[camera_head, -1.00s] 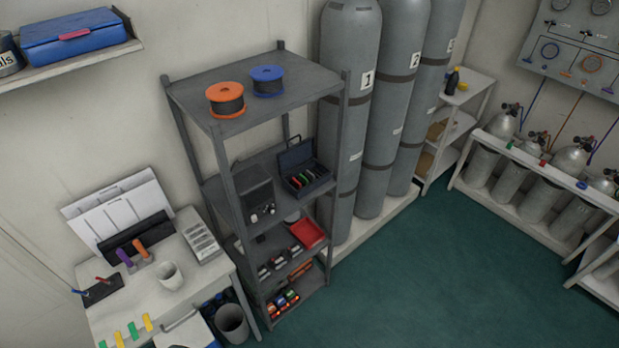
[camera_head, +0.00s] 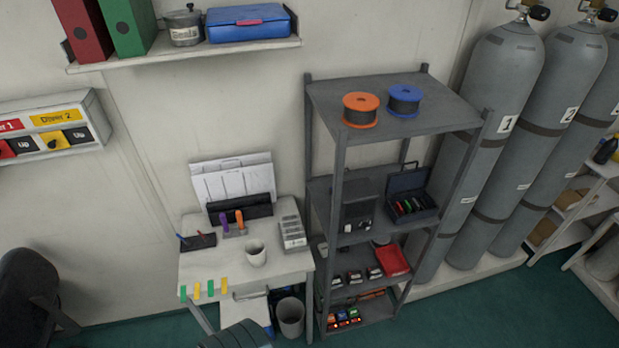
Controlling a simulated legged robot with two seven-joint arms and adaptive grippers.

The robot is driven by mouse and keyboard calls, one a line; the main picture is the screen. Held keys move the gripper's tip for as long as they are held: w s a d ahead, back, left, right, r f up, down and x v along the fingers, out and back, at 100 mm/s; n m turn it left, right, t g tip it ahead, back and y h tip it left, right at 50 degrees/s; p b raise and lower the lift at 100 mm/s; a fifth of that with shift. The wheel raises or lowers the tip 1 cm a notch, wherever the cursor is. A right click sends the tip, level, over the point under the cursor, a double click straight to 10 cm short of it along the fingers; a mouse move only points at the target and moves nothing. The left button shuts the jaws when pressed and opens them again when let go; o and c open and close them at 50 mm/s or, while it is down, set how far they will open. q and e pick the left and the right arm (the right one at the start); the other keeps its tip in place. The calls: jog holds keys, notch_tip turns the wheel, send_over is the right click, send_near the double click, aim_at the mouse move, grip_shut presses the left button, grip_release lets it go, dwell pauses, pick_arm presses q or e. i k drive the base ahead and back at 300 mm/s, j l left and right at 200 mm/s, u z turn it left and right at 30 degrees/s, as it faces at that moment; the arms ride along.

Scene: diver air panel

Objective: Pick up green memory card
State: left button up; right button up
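An open dark case (camera_head: 412,207) sits on the middle shelf of the grey rack, with its lid raised at the back. Several small coloured slim items stand in a row in it, red and green among them. A small green item (camera_head: 409,205) in that row may be the green memory card, but it is too small to be sure. Neither of my grippers is in view.
The grey rack (camera_head: 341,165) has posts at its corners; an orange spool (camera_head: 360,109) and a blue spool (camera_head: 404,100) stand on top. A dark box (camera_head: 357,206) is left of the case. The desk (camera_head: 200,268) stands left, gas cylinders (camera_head: 498,110) right. Green floor (camera_head: 480,310) is open in front.

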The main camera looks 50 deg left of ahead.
aim_at(405, 204)
jog(key=u, duration=4.65)
jog(key=z, duration=3.65)
jog(key=i+l+u, duration=0.1)
jog(key=u, duration=0.75)
jog(key=i+l+u, duration=0.1)
jog(key=l+u, duration=0.25)
jog(key=l, duration=0.4)
jog(key=l+u, duration=0.35)
jog(key=l, duration=0.4)
jog(key=l+u, duration=0.3)
jog(key=l, duration=0.45)
